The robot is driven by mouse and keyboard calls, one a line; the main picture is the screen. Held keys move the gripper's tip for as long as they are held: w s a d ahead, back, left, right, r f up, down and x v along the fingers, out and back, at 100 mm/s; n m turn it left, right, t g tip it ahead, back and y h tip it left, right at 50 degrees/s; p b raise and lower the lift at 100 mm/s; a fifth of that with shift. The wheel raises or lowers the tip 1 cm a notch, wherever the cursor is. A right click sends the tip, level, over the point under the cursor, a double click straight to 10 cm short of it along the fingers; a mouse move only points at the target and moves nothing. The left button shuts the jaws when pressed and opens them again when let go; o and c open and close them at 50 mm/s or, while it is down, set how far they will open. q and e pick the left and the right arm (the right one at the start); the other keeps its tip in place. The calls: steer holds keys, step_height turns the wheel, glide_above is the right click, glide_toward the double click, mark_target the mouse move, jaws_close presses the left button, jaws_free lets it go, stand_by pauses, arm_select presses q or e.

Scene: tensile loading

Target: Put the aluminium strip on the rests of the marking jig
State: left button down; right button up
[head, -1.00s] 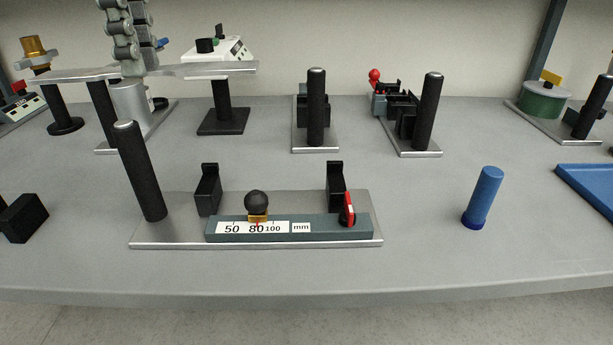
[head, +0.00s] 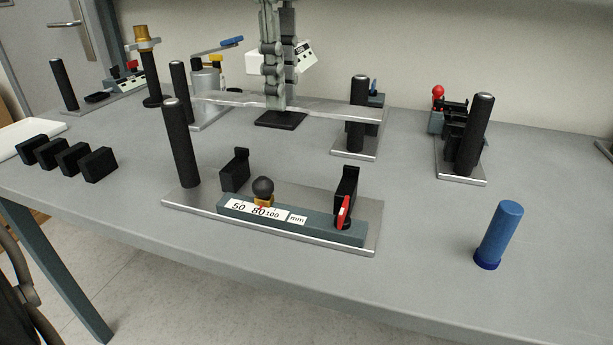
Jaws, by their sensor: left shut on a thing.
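The aluminium strip (head: 335,106) is a long, flat, pale metal bar with wider ends. My left gripper (head: 282,103) comes down from the top of the head view and is shut on the strip near its middle. The strip is held level in the air, behind and above the marking jig (head: 180,204). My right gripper is out of view.
A black post (head: 181,145) rises at the jig's left end. A blue cylinder (head: 499,235) stands to the right. Several black blocks (head: 98,164) lie at the left. Fixtures with black posts (head: 474,135) stand behind. The table front is clear.

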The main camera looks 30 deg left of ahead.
arm_select(q)
steer(key=shift+d, duration=0.15)
steer(key=shift+f, duration=0.4)
glide_above(288, 195)
step_height(288, 195, down, 5)
steer(key=shift+f, duration=0.8)
step_height(288, 195, down, 2)
steer(key=shift+f+p, duration=0.2)
steer(key=shift+p, duration=0.1)
steer(key=shift+f, duration=0.35)
steer(key=c, duration=1.6)
jaws_free()
steer(key=shift+c, duration=0.2)
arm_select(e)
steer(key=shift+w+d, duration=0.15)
